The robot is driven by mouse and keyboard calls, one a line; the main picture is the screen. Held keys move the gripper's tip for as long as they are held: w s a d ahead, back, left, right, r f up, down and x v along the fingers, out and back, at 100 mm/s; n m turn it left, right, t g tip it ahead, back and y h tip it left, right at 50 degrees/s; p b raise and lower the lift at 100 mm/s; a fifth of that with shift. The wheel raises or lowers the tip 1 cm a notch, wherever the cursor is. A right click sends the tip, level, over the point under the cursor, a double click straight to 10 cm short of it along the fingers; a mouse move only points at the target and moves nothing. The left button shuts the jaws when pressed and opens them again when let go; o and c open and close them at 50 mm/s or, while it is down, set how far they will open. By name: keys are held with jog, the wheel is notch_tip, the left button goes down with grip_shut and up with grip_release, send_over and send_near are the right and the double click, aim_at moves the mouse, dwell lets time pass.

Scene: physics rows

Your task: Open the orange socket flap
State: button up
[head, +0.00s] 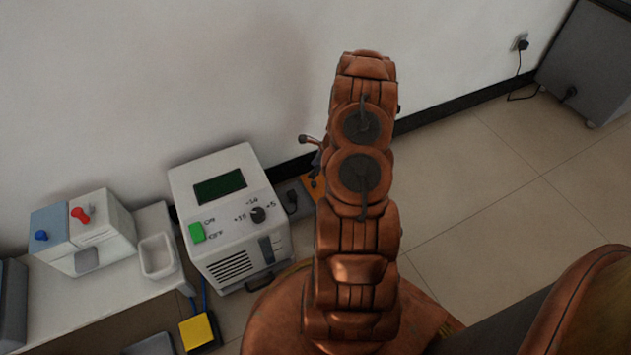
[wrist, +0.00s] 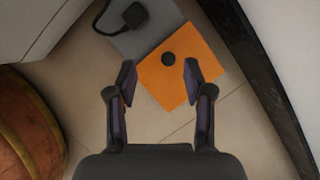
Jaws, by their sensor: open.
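The orange flap (wrist: 184,66) lies in the upper middle of the wrist view, with a round dark knob (wrist: 168,59) on it. It adjoins a grey socket plate (wrist: 150,35) that has a black plug (wrist: 134,14) in it. My gripper (wrist: 160,80) is open and empty, its two fingers pointing toward the flap, one on each side in the picture. I cannot tell the gap between fingers and flap. In the head view only a small orange piece of the flap (head: 313,188) shows; my arm hides the rest. Part of my gripper (head: 313,150) shows left of the arm.
A white power unit (head: 228,205) with a green switch stands left of the flap, close to the wall. A white bench (head: 110,285) holds a box (head: 100,240) with red and blue knobs. The tiled floor (head: 480,190) on the right is clear.

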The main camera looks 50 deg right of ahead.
aim_at(314, 183)
jog(key=shift+m, duration=0.7)
jog(key=f, duration=0.3)
jog(key=d+f+b, duration=0.1)
jog(key=f, duration=0.2)
jog(key=f+b, duration=0.1)
jog(key=f, duration=0.2)
jog(key=shift+d, duration=0.15)
jog(key=shift+w+f+b, duration=0.3)
jog(key=shift+w+f, duration=0.1)
jog(key=shift+f, duration=0.2)
grip_shut()
